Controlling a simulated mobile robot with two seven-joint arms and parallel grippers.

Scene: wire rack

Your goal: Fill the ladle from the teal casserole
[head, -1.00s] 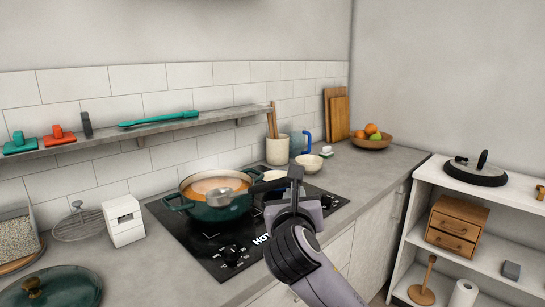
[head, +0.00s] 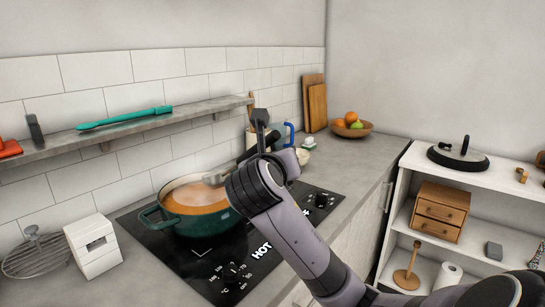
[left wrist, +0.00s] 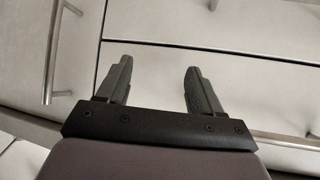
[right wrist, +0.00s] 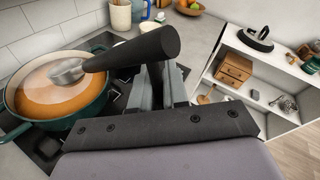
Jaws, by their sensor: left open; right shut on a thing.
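The teal casserole (head: 190,222) stands on the black hob and holds orange-brown soup (head: 195,195). My right gripper (right wrist: 165,85) is shut on the black handle of the ladle (right wrist: 140,48). In the right wrist view the ladle's metal bowl (right wrist: 66,71) is over the casserole, at or just above the soup; I cannot tell whether it dips in. My left gripper (left wrist: 157,85) is open and empty in front of cabinet drawers.
The hob (head: 215,268) has knobs at its front. A white box (head: 93,246) and a wire rack (head: 37,255) stand left of the casserole. A fruit bowl (head: 352,130) and cutting boards (head: 317,106) are at the back right. A white shelf unit (head: 400,205) stands at the right.

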